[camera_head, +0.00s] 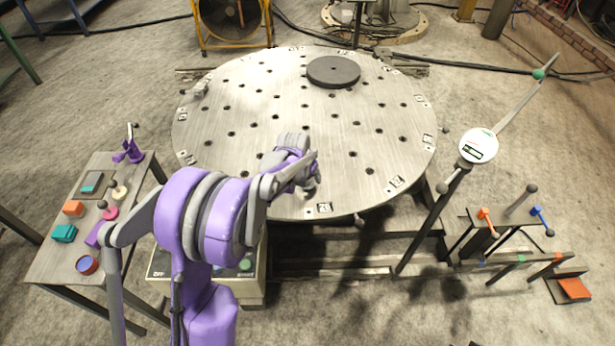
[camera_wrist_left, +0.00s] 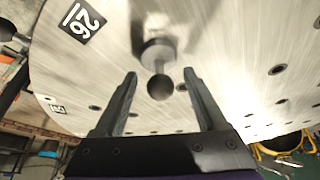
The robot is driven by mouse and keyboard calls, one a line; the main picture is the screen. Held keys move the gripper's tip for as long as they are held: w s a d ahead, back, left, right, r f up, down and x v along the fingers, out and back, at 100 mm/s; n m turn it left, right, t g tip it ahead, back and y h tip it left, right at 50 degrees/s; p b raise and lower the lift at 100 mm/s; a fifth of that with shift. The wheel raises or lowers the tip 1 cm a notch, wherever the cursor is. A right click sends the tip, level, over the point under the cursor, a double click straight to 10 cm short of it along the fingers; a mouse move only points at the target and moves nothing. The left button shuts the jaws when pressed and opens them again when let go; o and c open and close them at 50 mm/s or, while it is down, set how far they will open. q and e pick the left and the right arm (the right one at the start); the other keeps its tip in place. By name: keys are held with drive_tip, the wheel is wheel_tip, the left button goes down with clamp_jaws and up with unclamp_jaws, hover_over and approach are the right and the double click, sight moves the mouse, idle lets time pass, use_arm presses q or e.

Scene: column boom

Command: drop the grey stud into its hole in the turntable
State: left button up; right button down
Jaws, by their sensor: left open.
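The turntable (camera_head: 250,125) is a large round metal plate with many dark holes and numbered tags at its rim. My left gripper (camera_head: 307,174) is over its near half; its two fingers (camera_wrist_left: 159,76) show apart in the left wrist view. A grey stud (camera_wrist_left: 159,87) with a round dark knob and a paler collar shows between the fingertips in that view, with no finger visibly touching it. Whether it sits in a hole cannot be told. In the head view the gripper mostly hides that spot. My right gripper is not in view.
A dark disc (camera_head: 333,71) lies on the turntable's far side, and a small grey fitting (camera_head: 199,90) sits at its left rim. A side table (camera_head: 60,260) with small coloured parts stands at left. A post with a white dial (camera_head: 478,146) rises at right.

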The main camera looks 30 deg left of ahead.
use_arm(q)
drive_tip(key=shift+r+p, duration=1.45)
drive_tip(key=shift+r, duration=1.4)
drive_tip(key=o, duration=0.4)
drive_tip(key=a+v, duration=0.1)
drive_tip(key=v, duration=1)
drive_tip(key=shift+m+t+h, duration=0.3)
drive_tip(key=shift+m+t, duration=0.2)
drive_tip(key=shift+m, duration=0.1)
drive_tip(key=s+d+f, duration=0.1)
drive_tip(key=s+d, duration=0.4)
drive_tip(key=s, duration=0.3)
drive_tip(key=s+d+f, duration=0.1)
drive_tip(key=s+d, duration=0.4)
drive_tip(key=s, duration=0.3)
drive_tip(key=s+d+p, duration=0.1)
drive_tip(key=s+d, duration=0.4)
drive_tip(key=s, duration=0.3)
drive_tip(key=shift+s+d+f, duration=0.2)
drive_tip(key=shift+s+f, duration=0.1)
drive_tip(key=shift+f, duration=0.1)
